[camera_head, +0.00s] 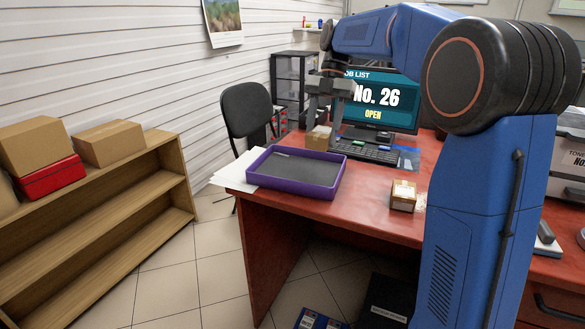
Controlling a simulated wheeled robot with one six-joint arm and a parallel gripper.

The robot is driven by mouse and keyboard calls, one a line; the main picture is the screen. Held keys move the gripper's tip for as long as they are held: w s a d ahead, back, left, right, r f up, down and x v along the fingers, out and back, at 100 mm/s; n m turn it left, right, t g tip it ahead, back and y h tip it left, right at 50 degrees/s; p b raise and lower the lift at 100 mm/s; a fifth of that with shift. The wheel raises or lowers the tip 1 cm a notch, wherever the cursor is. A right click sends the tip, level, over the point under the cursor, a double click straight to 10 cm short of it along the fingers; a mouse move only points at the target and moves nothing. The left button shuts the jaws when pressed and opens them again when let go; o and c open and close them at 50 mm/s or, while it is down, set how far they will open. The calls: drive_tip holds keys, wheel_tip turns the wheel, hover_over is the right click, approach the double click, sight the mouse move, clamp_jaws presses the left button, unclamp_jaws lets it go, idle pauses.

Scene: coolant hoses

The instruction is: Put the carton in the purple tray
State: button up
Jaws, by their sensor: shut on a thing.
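My gripper (321,127) points down behind the purple tray and is shut on a small brown carton (319,140). The carton is at the tray's far right corner in the picture, partly covered by the fingers. I cannot tell whether it touches the desk or hangs just above it. The purple tray (268,186) lies on the red desk, with a dark, bare floor inside. A second small carton (403,196), with a pale label or tape on top, stands on the desk to the right of the tray.
A keyboard (368,151) and a monitor (378,101) stand behind and right of the tray. White papers (235,173) lie at the desk's left edge. A black chair (247,112) is beyond it. A wooden shelf (120,219) bears boxes at left.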

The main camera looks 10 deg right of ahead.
drive_tip(key=shift+w+a+n, duration=0.1)
drive_tip(key=shift+a+n, duration=0.1)
drive_tip(key=shift+n, duration=0.1)
drive_tip(key=shift+f, duration=4.9)
drive_tip(key=o, duration=1)
drive_tip(key=shift+f, duration=0.1)
drive_tip(key=shift+o, duration=0.2)
drive_tip(key=v, duration=1.2)
